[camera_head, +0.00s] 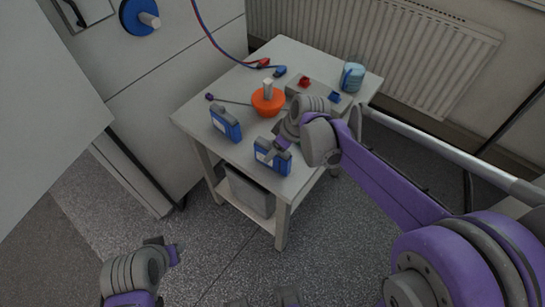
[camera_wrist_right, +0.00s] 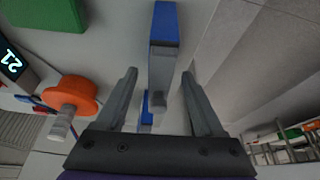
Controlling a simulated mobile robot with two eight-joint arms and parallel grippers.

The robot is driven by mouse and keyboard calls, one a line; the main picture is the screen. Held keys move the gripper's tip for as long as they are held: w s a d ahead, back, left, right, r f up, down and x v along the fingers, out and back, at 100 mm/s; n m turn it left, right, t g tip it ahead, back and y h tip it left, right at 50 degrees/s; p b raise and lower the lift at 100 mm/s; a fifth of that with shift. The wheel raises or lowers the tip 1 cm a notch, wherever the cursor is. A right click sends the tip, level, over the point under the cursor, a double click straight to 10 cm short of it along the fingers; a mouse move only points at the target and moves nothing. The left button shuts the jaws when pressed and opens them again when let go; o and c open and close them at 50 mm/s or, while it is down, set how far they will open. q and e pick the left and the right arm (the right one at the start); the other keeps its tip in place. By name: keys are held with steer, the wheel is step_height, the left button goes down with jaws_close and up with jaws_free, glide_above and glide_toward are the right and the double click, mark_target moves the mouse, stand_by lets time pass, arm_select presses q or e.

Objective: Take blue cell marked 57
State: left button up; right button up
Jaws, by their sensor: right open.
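Two blue cells with grey tops and pale labels stand on the small table (camera_head: 193,117). One blue cell (camera_head: 225,126) is near the left edge; the other blue cell (camera_head: 270,159) is at the front edge. I cannot read a number on either. My right gripper (camera_head: 281,146) is just above the front cell and hides part of its top. In the right wrist view, my right gripper (camera_wrist_right: 158,74) is open, with a blue and grey cell (camera_wrist_right: 165,30) showing beyond and between its fingers. My left gripper (camera_head: 175,254) is low at the left, away from the table; its jaws are unclear.
An orange round thing with a pale knob (camera_head: 267,101) is behind the cells. A blue-and-white roll (camera_head: 352,77) is at the back corner. A radiator (camera_head: 400,50) is behind the table.

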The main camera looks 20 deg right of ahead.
steer(key=x, duration=0.2)
steer(key=shift+w+a+f, duration=0.1)
steer(key=shift+f, duration=0.2)
jaws_close()
stand_by(1.2)
